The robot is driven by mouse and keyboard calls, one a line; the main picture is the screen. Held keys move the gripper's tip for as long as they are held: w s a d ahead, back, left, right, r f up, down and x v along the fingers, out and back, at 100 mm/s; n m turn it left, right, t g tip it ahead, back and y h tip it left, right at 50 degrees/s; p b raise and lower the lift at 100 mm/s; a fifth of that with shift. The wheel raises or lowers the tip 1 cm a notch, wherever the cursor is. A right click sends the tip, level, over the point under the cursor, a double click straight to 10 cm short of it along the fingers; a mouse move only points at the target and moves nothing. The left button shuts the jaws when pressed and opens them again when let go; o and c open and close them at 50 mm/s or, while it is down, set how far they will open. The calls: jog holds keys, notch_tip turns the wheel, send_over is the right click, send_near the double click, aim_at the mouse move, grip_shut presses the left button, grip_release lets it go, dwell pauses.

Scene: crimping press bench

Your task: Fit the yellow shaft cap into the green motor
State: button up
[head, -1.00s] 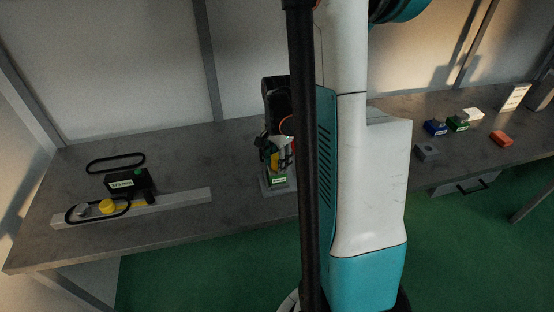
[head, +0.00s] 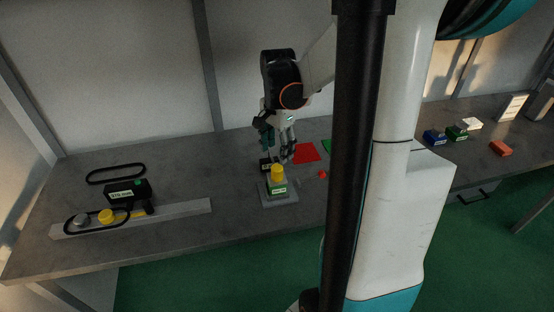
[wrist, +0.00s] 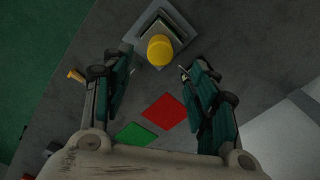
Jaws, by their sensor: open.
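The yellow shaft cap (head: 278,172) sits upright on top of the green motor (head: 279,188), which rests in a grey square fixture (head: 282,199). How deep the cap is seated cannot be told. My gripper (head: 277,150) is open and empty, above and behind the cap, apart from it. In the wrist view the cap (wrist: 160,50) shows round from above, beyond and between the spread fingers (wrist: 152,72).
A red mat (head: 306,152) and a partly hidden green mat (head: 327,146) lie behind the fixture. A rail with a belt, yellow pulley (head: 106,216) and black box (head: 128,190) is at left. Blue (head: 435,137), green and orange blocks stand at right.

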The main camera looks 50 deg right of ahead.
jog(key=shift+r, duration=1.25)
